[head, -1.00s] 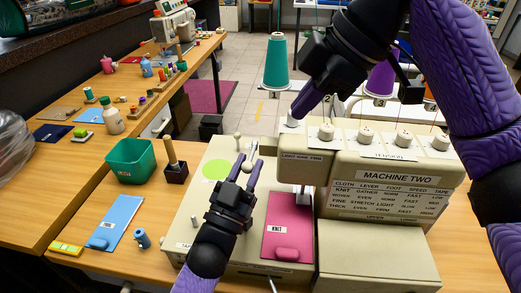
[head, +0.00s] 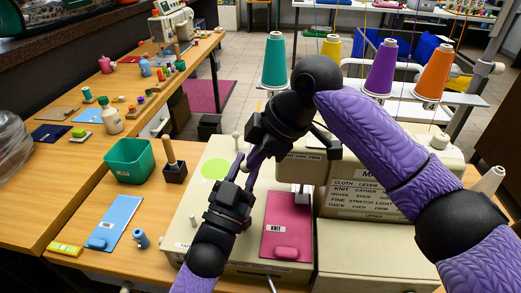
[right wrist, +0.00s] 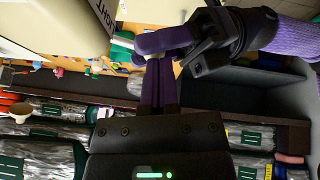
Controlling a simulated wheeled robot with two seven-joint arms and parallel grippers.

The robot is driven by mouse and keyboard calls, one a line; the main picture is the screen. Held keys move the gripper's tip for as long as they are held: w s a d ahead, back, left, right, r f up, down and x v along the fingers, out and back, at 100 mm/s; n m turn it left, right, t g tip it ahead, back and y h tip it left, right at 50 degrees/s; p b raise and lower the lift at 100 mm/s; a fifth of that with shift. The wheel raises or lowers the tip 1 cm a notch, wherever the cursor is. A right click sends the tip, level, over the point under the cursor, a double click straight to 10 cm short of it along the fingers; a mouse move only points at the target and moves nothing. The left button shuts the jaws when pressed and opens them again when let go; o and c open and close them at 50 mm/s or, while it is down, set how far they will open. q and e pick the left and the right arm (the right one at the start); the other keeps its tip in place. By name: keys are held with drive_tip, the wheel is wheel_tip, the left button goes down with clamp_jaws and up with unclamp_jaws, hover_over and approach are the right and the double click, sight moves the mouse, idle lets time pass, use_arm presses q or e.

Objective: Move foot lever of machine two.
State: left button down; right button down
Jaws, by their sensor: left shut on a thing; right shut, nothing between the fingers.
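Machine two is the beige machine (head: 345,165); my right arm covers part of its name sign. My left gripper (head: 240,166) is over the machine's bed (head: 215,150), shut on a small pale knob. The knob is hidden in the head view; a pale bit of it (right wrist: 138,60) shows at the left fingertips in the right wrist view. My right gripper (head: 254,166) is shut and empty, reaching down right beside the left fingers. In the right wrist view its fingers (right wrist: 160,85) end close to the left gripper's fingers (right wrist: 165,40). I cannot tell whether they touch.
A pink KNIT cloth (head: 287,225) lies just right of the left gripper. A green bin (head: 130,160), a dark tool holder (head: 174,172) and a blue pad (head: 115,222) stand to the left. Thread cones (head: 275,62) rise behind the machine.

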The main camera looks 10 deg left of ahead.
use_arm(q)
drive_tip(key=shift+s+d+r, duration=0.1)
drive_tip(key=shift+d+r, duration=0.05)
drive_tip(key=shift+r, duration=0.05)
use_arm(e)
drive_tip(key=shift+s+a+f, duration=0.1)
drive_tip(key=shift+f, duration=0.6)
use_arm(q)
drive_tip(key=shift+c, duration=2.1)
unclamp_jaws()
drive_tip(key=shift+f, duration=0.1)
use_arm(e)
drive_tip(key=shift+a, duration=0.15)
